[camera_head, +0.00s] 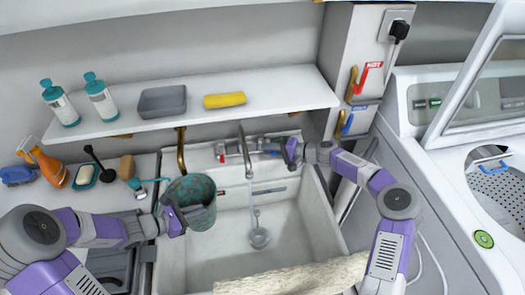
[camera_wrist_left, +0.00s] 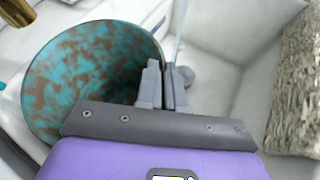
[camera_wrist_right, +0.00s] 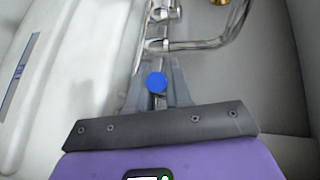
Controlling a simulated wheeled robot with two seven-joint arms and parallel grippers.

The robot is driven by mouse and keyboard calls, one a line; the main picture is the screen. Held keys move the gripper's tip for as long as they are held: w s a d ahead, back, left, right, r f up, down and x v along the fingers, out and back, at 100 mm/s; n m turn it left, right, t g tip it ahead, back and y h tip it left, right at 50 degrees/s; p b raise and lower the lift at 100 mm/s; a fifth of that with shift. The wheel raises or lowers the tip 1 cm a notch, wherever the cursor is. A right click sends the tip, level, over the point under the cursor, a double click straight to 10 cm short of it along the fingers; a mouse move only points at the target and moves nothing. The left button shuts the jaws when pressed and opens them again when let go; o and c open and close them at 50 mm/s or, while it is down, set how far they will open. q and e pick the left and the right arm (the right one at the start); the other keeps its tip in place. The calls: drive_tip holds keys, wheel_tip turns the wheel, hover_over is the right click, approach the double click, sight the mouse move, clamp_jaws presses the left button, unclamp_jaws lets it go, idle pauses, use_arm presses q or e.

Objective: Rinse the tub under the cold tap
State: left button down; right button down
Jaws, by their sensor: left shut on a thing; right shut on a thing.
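The tub (camera_head: 203,217) is teal with brown patches and is held tilted over the sink's left side, left of the spout. My left gripper (camera_head: 176,218) is shut on its rim; the left wrist view shows the brown-stained tub (camera_wrist_left: 85,75) beside the fingers (camera_wrist_left: 165,85). My right gripper (camera_head: 291,152) is shut on the blue cold tap knob (camera_wrist_right: 156,82), right of the spout (camera_head: 243,150). A thin stream of water (camera_wrist_left: 180,40) falls to the right of the tub, apart from it, towards the drain (camera_head: 259,238).
The white sink (camera_head: 300,235) has free room in its middle and right. A shelf (camera_head: 285,95) above holds bottles, a grey tray and a yellow sponge. A spray bottle (camera_head: 52,170) and brushes stand left.

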drive_tip(key=shift+d, duration=0.15)
drive_tip(key=c, duration=1.1)
unclamp_jaws()
